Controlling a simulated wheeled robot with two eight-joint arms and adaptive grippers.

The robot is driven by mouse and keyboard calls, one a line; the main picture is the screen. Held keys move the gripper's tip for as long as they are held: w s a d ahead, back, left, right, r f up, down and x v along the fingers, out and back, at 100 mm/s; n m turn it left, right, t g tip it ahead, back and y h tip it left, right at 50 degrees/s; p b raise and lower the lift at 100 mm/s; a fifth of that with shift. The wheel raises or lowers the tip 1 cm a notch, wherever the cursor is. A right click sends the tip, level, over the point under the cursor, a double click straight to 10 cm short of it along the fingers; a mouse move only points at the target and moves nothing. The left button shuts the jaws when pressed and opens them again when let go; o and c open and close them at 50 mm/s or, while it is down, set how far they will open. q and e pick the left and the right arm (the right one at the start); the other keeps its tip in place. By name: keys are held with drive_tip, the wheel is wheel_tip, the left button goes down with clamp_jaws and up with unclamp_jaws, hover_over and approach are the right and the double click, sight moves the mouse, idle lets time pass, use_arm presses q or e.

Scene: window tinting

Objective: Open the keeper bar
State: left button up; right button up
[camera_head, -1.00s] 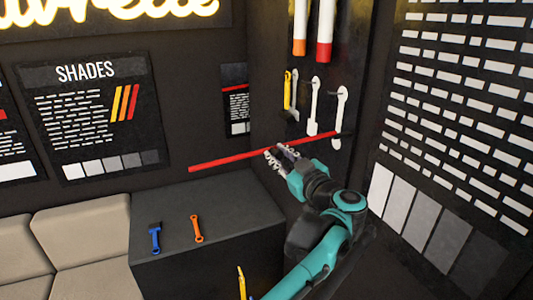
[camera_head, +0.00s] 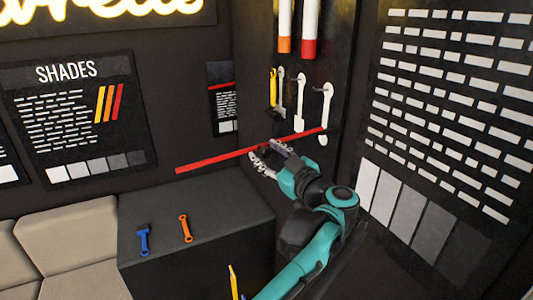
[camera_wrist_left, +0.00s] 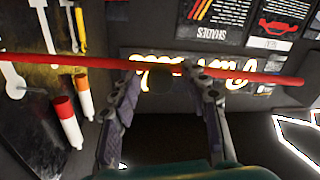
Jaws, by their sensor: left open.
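The keeper bar is a long thin red bar (camera_head: 205,162) in the head view, sticking out from the tool panel at the right into free space at the left. It also crosses the left wrist view (camera_wrist_left: 260,75) from edge to near the right edge. My left gripper (camera_head: 267,155) is at the bar's middle stretch with its fingers spread. In the left wrist view the gripper (camera_wrist_left: 168,85) is open, and the bar runs across at the height of its fingertips. I cannot tell whether they touch it. My right gripper is not in view.
White tools (camera_head: 325,100) and a yellow tool (camera_head: 273,85) hang on the panel near the bar, below two tubes (camera_head: 310,30). A dark cabinet (camera_head: 225,205) below carries a blue tool (camera_head: 143,240) and an orange tool (camera_head: 185,228). A beige sofa (camera_head: 60,240) stands left.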

sight(268, 153)
use_arm(q)
drive_tip(key=v, duration=1.1)
drive_tip(key=shift+s, duration=0.3)
drive_tip(key=shift+d, duration=0.1)
